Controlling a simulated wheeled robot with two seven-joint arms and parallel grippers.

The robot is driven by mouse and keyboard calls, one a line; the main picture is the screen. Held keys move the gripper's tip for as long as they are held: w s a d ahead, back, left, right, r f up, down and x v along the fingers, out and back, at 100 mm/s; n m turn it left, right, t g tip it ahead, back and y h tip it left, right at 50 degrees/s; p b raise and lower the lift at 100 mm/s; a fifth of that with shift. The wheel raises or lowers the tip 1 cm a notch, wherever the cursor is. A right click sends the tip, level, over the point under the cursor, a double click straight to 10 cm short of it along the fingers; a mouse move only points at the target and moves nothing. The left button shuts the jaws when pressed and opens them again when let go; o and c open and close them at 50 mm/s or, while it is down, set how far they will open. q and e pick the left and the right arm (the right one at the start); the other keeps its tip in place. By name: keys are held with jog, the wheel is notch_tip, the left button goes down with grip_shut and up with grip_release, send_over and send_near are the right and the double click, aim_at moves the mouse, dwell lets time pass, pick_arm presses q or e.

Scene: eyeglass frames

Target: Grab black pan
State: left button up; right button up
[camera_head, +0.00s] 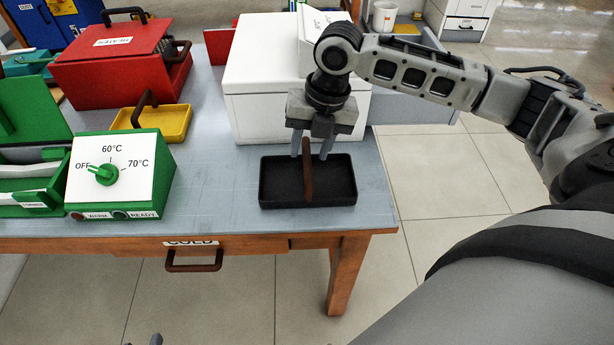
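The black pan (338,184) is a shallow rectangular tray on the grey-blue table top, near its front right corner. A brown handle (308,180) rises over its middle. My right gripper (311,153) points down over the pan, with its two fingers apart. The upper part of the handle appears between the fingers, and no grip on it shows. Whether the fingers touch the handle cannot be told. Small grey tips at the bottom edge may belong to my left gripper, but too little shows to tell its state.
A white box (257,80) stands close behind the pan. A green heater box with a dial (120,175), a yellow pan (173,123) and a red box (110,65) are to the left. The table (225,213) is bare left of the black pan.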

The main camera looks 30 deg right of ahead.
aim_at(306, 155)
jog(key=f, duration=0.2)
jog(key=a+f, duration=0.1)
jog(key=f, duration=0.2)
jog(key=shift+w, duration=0.1)
jog(key=shift+r, duration=0.1)
grip_shut()
jog(key=shift+w+r, duration=0.1)
jog(key=shift+r, duration=0.5)
notch_tip(306, 155, up, 2)
jog(key=shift+r, duration=0.15)
jog(key=s+d+r, duration=0.2)
jog(key=d+r, duration=0.2)
jog(key=d, duration=0.2)
jog(key=s+d+r, duration=0.3)
jog(key=d+r, duration=0.2)
jog(key=d, duration=0.1)
jog(key=shift+s+d+r, duration=0.25)
jog(key=shift+d+r, duration=0.05)
jog(key=shift+d, duration=0.1)
